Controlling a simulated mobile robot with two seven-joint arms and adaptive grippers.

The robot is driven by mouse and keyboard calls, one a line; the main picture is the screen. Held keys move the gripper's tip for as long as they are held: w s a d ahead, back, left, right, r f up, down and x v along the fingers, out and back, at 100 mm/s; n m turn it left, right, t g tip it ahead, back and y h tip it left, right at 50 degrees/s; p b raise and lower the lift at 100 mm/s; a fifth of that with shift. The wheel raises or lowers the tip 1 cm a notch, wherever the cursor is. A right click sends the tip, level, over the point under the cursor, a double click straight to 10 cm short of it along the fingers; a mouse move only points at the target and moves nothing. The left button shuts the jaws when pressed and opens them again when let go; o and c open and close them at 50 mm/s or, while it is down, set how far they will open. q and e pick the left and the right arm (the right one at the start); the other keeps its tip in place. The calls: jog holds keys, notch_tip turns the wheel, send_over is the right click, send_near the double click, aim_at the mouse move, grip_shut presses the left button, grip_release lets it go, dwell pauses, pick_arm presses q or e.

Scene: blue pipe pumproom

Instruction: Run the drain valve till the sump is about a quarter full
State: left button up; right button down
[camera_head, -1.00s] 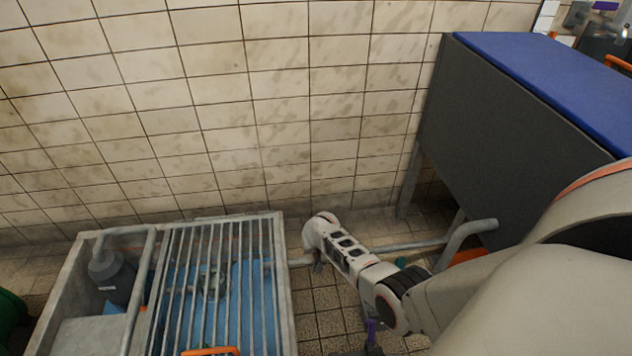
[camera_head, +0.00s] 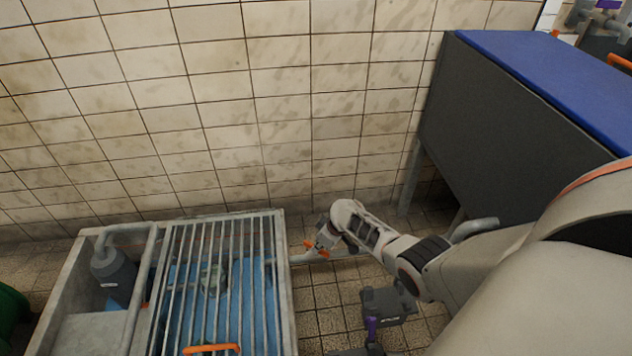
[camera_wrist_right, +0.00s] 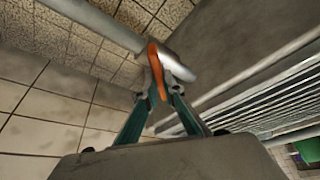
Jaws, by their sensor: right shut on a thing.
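The sump (camera_head: 283,300) is a grey rimmed basin at lower left, partly covered by a bar grate (camera_head: 222,225). Blue shows through the bars; I cannot read an exact water level. A pipe (camera_head: 345,254) meets the sump's right side. On it is the drain valve with an orange handle (camera_head: 309,245); the handle also shows in the right wrist view (camera_wrist_right: 155,68). My right gripper (camera_head: 317,246) is at the valve beside the sump's right wall. In the wrist view its fingertips are closed on the orange handle. My left gripper is out of view.
A grey pump (camera_head: 113,275) stands in the sump's left part. An orange handle (camera_head: 211,348) is at the grate's near edge. A dark cabinet with a blue top (camera_head: 560,75) stands at right. The tiled wall is close behind.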

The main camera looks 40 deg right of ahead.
jog(key=n, duration=0.1)
jog(key=n+b, duration=0.1)
jog(key=f+n+y, duration=0.1)
jog(key=shift+s+d+g, duration=0.15)
jog(key=shift+s+g, duration=0.1)
jog(key=shift+g, duration=0.15)
jog(key=shift+n+g+y+b, duration=0.35)
jog(key=shift+n+b, duration=0.45)
jog(key=shift+n, duration=0.4)
jog(key=shift+w+r+n+y+b, duration=0.1)
jog(key=shift+n+y+b, duration=0.2)
jog(key=shift+n, duration=0.4)
jog(key=shift+r+n+g+b, duration=0.1)
jog(key=shift+n+g+b, duration=0.25)
jog(key=shift+n, duration=0.25)
jog(key=shift+w+r, duration=0.1)
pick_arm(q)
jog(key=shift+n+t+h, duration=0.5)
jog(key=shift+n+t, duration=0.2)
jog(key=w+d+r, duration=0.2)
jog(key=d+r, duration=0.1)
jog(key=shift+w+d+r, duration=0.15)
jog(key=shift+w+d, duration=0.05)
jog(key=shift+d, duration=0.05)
pick_arm(e)
jog(key=shift+n, duration=0.3)
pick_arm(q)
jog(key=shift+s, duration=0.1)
